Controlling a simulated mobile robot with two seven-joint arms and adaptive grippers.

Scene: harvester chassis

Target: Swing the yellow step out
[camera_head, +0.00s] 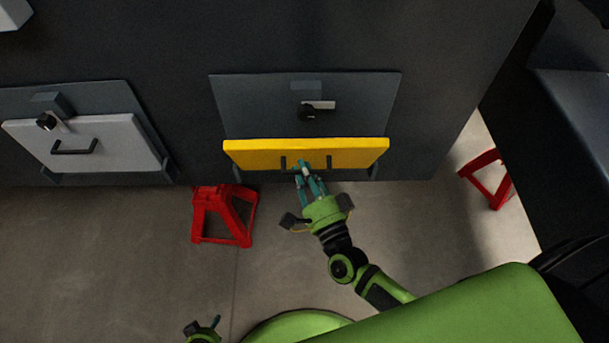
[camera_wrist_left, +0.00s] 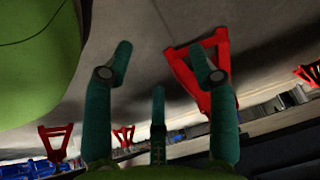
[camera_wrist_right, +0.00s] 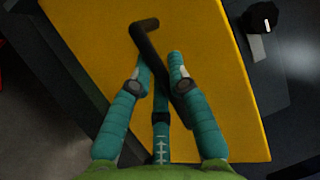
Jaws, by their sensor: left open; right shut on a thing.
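The yellow step (camera_head: 250,155) is a flat panel on the dark chassis wall, tilted out at its top edge from its grey back plate (camera_head: 240,100). A dark bar handle (camera_wrist_right: 146,42) runs across its face. My right gripper (camera_head: 303,166) is at the step's middle, and in the right wrist view its teal fingers (camera_wrist_right: 160,72) are shut on the handle. A black latch knob (camera_head: 308,115) with a light plate sits above the step. My left gripper (camera_head: 212,325) is low in the head view, away from the step; its fingers (camera_wrist_left: 165,65) are open and empty.
A red stand (camera_head: 224,215) is on the floor left of my right gripper, and another red stand (camera_head: 487,178) is at the right. A grey panel (camera_head: 85,140) with its own handle and latch is at the left. Bare concrete floor lies below the chassis.

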